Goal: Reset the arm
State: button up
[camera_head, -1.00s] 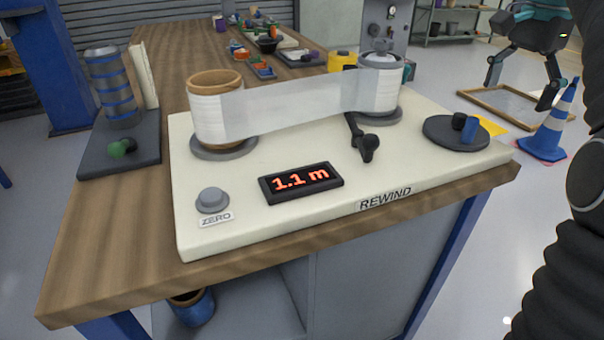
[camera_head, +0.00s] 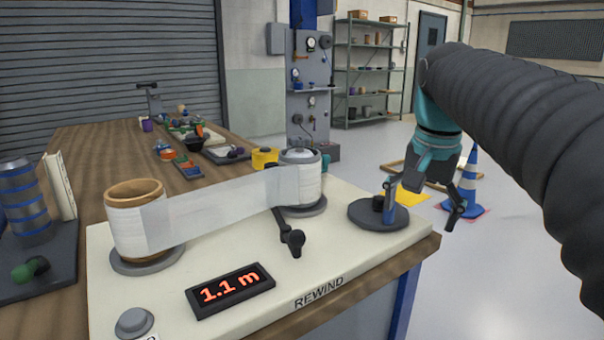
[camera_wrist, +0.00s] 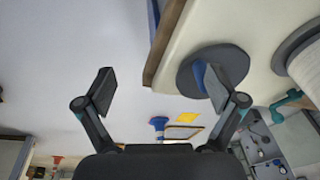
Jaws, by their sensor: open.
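My gripper (camera_head: 424,200) is open and empty. In the head view it hangs at the right end of the rewind board (camera_head: 330,262), by the dark round disc (camera_head: 378,216). A strip of film (camera_head: 215,205) runs between the left roller (camera_head: 122,228) and the right roller (camera_head: 309,187). The display (camera_head: 230,289) reads 1.1 m.
A black crank (camera_head: 292,240) and a grey button (camera_head: 135,321) are on the board. A bench (camera_head: 85,150) with small parts extends behind it. A blue cone (camera_head: 462,192) stands on the floor at right, near a wooden frame.

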jog(key=s+a+f+n+t, duration=0.3)
jog(key=s+f+n, duration=0.3)
jog(key=s+f, duration=1)
notch_tip(320, 180, down, 3)
jog(key=shift+s+r+n, duration=0.15)
jog(key=shift+s+n, duration=0.1)
jog(key=shift+n, duration=0.05)
